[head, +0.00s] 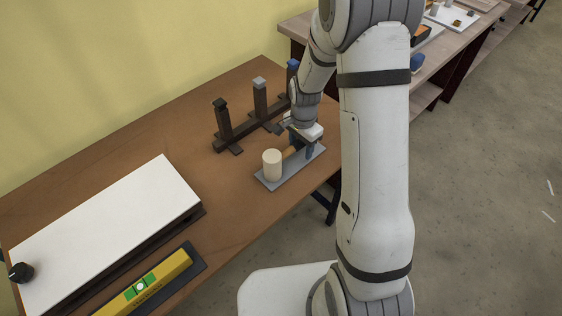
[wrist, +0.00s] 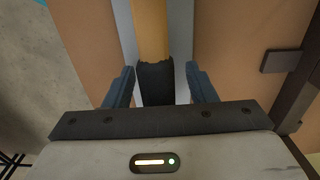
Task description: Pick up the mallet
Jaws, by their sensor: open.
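The mallet has a cream cylindrical head (head: 272,164) and a light wooden handle (head: 290,152). It lies on a grey mat (head: 277,182) on the brown table. My gripper (head: 312,148) is over the handle end, at the right of the head. In the wrist view the handle (wrist: 151,30), with a dark grip end (wrist: 156,82), runs between the two open blue-grey fingers (wrist: 158,85). Gaps show on both sides of the handle. The mallet head is out of the wrist view.
A dark rack with several posts (head: 259,98) stands just behind the mallet. A white lightbox panel (head: 110,232) and a yellow level (head: 150,284) lie at the left of the table (head: 130,150). Another bench (head: 450,50) stands at the back right.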

